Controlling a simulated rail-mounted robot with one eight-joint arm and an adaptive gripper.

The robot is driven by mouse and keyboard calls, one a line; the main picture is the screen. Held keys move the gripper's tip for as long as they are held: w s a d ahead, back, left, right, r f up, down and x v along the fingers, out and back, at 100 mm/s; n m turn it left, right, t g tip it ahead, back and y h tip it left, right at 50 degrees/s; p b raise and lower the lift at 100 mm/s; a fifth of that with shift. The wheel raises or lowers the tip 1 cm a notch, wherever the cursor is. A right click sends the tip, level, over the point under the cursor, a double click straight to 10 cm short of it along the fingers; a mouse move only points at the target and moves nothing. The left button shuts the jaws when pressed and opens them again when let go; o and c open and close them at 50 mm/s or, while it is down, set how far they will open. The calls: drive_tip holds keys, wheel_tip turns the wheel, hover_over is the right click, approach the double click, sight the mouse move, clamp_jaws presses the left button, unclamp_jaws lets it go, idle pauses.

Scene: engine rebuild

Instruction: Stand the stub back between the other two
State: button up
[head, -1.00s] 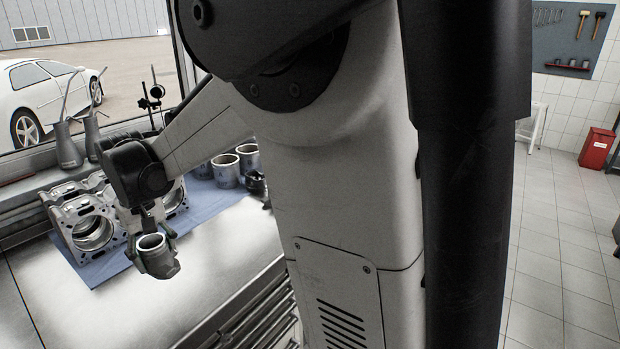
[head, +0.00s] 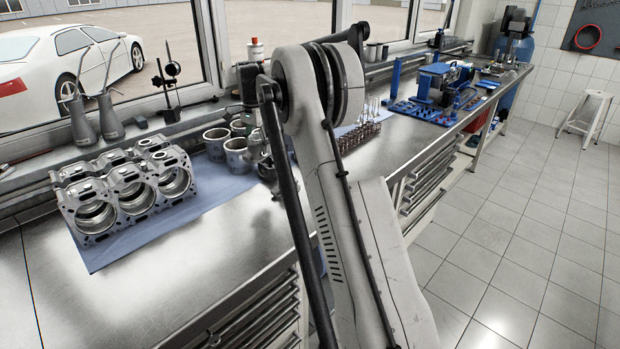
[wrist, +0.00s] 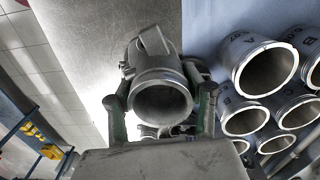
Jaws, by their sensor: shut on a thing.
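The stub (wrist: 161,97), a short grey metal pipe with a round open mouth and a bracket-like lug, is held in my gripper (wrist: 162,108) in the wrist view. The two fingers close on its sides, and the mouth faces the camera. In the head view my gripper (head: 262,158) is beside the cylinder liners at the right part of the blue mat, partly hidden by my arm. Other grey metal parts (wrist: 184,130) show behind and below the stub in the wrist view, mostly hidden. I cannot tell whether these are the other two stubs, or whether the stub touches the surface.
Several lettered cylinder liners (wrist: 262,68) stand close on the right in the wrist view; they also show in the head view (head: 236,158). The engine block (head: 128,200) is at the mat's left. Bare steel bench (head: 190,265) lies in front. Small parts (head: 360,138) stand farther right.

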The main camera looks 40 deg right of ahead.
drive_tip(key=s+d+f+m, duration=0.1)
drive_tip(key=d+f, duration=0.2)
drive_tip(key=d, duration=0.3)
drive_tip(key=s+d+f+m+p, duration=0.1)
drive_tip(key=s+d+f, duration=0.1)
drive_tip(key=d, duration=0.4)
drive_tip(key=s+d+f+m+p, duration=0.1)
drive_tip(key=d+f+m, duration=0.1)
drive_tip(key=d, duration=0.4)
drive_tip(key=shift+s+d+f, duration=0.15)
drive_tip(key=shift+s+f, duration=0.05)
drive_tip(key=shift+f, duration=0.25)
drive_tip(key=shift+s+d+f, duration=0.15)
drive_tip(key=shift+f, duration=0.25)
wheel_tip(320, 180, down, 4)
drive_tip(key=shift+r+p, duration=0.2)
drive_tip(key=shift+p, duration=0.2)
drive_tip(key=shift+f+b, duration=0.4)
drive_tip(key=shift+b, duration=0.05)
drive_tip(key=shift+f, duration=0.25)
drive_tip(key=o, duration=1.4)
